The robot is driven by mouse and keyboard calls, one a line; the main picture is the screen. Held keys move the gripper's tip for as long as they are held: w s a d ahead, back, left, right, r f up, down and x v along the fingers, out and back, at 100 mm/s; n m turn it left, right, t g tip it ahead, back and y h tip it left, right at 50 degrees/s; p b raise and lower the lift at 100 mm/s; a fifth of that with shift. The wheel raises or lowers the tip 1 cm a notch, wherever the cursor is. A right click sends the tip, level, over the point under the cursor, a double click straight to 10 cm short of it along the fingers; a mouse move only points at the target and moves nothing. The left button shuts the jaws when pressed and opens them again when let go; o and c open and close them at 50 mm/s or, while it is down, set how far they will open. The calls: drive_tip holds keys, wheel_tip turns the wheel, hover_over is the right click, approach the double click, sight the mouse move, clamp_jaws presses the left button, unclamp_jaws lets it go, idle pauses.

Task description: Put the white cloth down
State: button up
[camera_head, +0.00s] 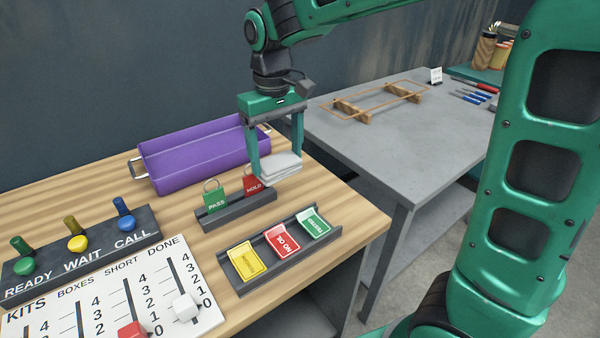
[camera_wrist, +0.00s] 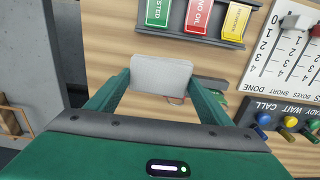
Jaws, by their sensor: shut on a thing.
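The white cloth (camera_head: 281,166) is a small folded stack. My gripper (camera_head: 277,168) is shut on it, with one green finger on each side. In the head view the cloth hangs over the right part of the wooden bench (camera_head: 345,215), just behind the red HOLD tag. The wrist view shows the cloth (camera_wrist: 160,75) between the two fingers (camera_wrist: 160,85), with the bench below. I cannot tell exactly how high above the bench the cloth is.
A purple bin (camera_head: 195,158) lies behind. A rack with PASS (camera_head: 215,201) and HOLD tags and a tray of coloured cards (camera_head: 282,243) stand in front. Left are the call buttons (camera_head: 77,243) and a tally board (camera_head: 110,310).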

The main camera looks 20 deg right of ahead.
drive_tip(key=shift+w+d, duration=0.1)
drive_tip(key=shift+w, duration=0.2)
drive_tip(key=w+d+f, duration=0.2)
drive_tip(key=d, duration=0.1)
drive_tip(key=w+d+f, duration=0.2)
drive_tip(key=d, duration=0.1)
drive_tip(key=w+d+f, duration=0.2)
drive_tip(key=d+f, duration=0.1)
drive_tip(key=shift+d, duration=0.4)
drive_tip(key=shift+f, duration=2)
drive_tip(key=shift+f, duration=0.1)
drive_tip(key=o, duration=1.1)
drive_tip(key=shift+o, duration=0.2)
wheel_tip(320, 180, up, 12)
drive_tip(key=shift+d, duration=0.1)
